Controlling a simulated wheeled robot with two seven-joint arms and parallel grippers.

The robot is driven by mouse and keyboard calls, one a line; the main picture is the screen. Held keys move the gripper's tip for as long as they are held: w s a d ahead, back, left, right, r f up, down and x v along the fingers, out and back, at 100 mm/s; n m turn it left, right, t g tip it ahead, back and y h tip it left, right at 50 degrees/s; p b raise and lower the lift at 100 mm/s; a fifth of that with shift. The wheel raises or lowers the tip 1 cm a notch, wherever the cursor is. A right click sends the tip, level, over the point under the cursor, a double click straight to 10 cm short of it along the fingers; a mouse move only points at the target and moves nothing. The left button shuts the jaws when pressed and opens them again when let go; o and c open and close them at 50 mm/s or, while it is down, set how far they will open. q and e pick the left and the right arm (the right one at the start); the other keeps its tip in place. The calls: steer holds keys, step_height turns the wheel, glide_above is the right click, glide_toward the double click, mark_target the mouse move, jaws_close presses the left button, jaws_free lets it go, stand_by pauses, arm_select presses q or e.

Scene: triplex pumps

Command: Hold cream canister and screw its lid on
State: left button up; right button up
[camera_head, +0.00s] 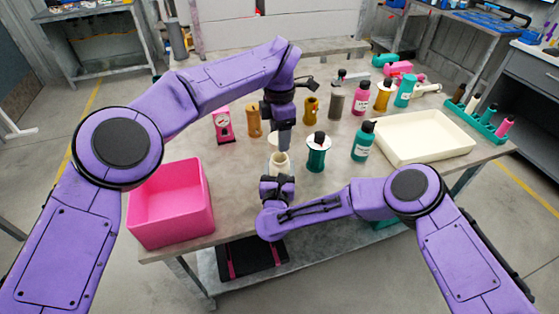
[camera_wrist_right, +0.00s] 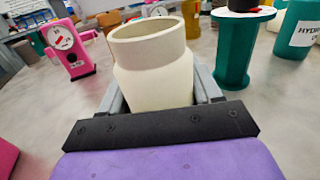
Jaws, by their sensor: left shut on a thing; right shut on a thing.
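The cream canister (camera_head: 279,165) stands upright near the table's front edge. In the right wrist view its open, empty-looking mouth (camera_wrist_right: 150,70) faces up, with no lid on it. My right gripper (camera_head: 278,176) is shut on the canister, one finger on each side. My left gripper (camera_head: 284,146) points down just behind and above the canister and is shut on a cream piece (camera_head: 271,143), which looks like the lid. That piece is apart from the canister's mouth; the gripper's fingers partly hide it.
A pink bin (camera_head: 172,207) stands at the left. A pink gauge stand (camera_head: 222,125), orange parts and a teal spool (camera_head: 317,155) stand close around the canister. Bottles and a cream tray (camera_head: 425,137) fill the right. The table between the pink bin and canister is clear.

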arm_select(q)
steer(key=shift+f, duration=1.65)
steer(key=shift+f, duration=0.9)
steer(key=shift+f, duration=0.55)
steer(key=m, duration=2)
steer(key=o, duration=1)
